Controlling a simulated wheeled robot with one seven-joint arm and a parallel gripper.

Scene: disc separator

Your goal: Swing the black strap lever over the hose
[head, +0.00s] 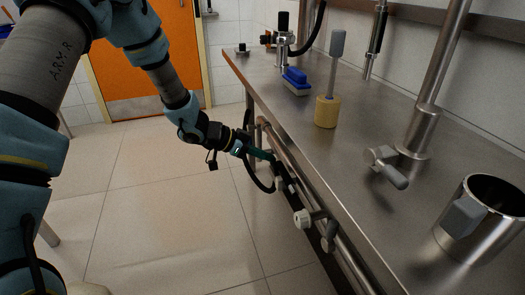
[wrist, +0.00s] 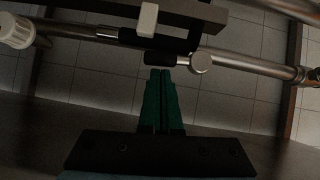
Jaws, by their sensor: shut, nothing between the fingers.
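My gripper (head: 273,158) has green fingers and reaches under the near edge of the steel counter, beside the pipes. In the wrist view its fingers (wrist: 160,72) are together and empty. Their tips are close to a short black cylindrical piece (wrist: 170,58) with a round metal end, possibly the strap lever; I cannot tell whether they touch it. A black hose (head: 252,177) hangs in a loop beside my gripper in the head view. The lever is small and partly hidden by the fingers and counter there, so its position against the hose is unclear.
Metal pipes (head: 343,258) run below the counter (head: 290,135), with a white knob (head: 302,219) on them. The tiled floor (head: 150,215) at left is free.

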